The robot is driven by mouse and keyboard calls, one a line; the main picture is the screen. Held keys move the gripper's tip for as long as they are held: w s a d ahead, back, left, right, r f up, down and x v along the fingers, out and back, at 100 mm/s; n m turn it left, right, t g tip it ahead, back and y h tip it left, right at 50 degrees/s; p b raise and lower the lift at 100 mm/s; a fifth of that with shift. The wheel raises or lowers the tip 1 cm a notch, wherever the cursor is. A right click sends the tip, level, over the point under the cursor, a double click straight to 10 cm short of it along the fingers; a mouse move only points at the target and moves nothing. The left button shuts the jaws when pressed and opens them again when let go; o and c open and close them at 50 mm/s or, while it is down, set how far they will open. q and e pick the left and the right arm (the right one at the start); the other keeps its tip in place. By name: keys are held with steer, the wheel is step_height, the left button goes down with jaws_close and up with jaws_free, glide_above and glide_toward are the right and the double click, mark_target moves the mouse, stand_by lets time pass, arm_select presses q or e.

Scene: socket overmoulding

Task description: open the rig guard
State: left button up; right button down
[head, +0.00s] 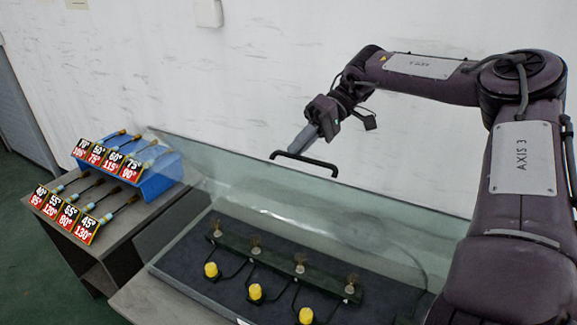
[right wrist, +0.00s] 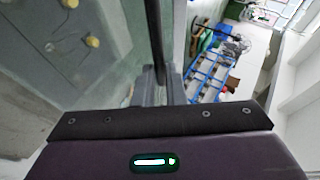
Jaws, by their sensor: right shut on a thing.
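The rig guard (head: 245,172) is a clear panel over the rig. It stands raised and tilted along the back, with its black bar handle (head: 322,164) at the upper edge. My right gripper (head: 302,140) is at the left part of the handle, shut on it. In the right wrist view the dark handle bar (right wrist: 155,40) runs down to between the fingers (right wrist: 160,85). The exact contact is partly hidden by the fingers. Under the guard, the rig's dark bed (head: 225,285) carries a dark green rail (head: 275,259) and yellow caps (head: 255,292). My left gripper is out of view.
A grey side table (head: 120,235) at left holds a blue rack (head: 155,180) and several cables with number cards (head: 85,230). A white wall (head: 250,80) stands close behind the guard. The right wrist view shows a bright room with blue shelving (right wrist: 210,75).

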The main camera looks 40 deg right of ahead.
steer(key=shift+w+d+r, duration=0.1)
steer(key=shift+w+d, duration=0.1)
steer(key=shift+d, duration=0.4)
steer(key=shift+w+d+r, duration=0.1)
steer(key=shift+w+d, duration=0.1)
steer(key=shift+d, duration=0.35)
steer(key=shift+w+d+r, duration=0.1)
steer(key=shift+w+d, duration=0.1)
steer(key=shift+d, duration=0.4)
steer(key=shift+f, duration=0.15)
steer(key=c, duration=1.8)
jaws_free()
steer(key=o, duration=0.3)
steer(key=shift+w+d+f, duration=0.15)
steer(key=shift+d, duration=0.25)
steer(key=shift+a, duration=0.1)
steer(key=shift+r, duration=0.2)
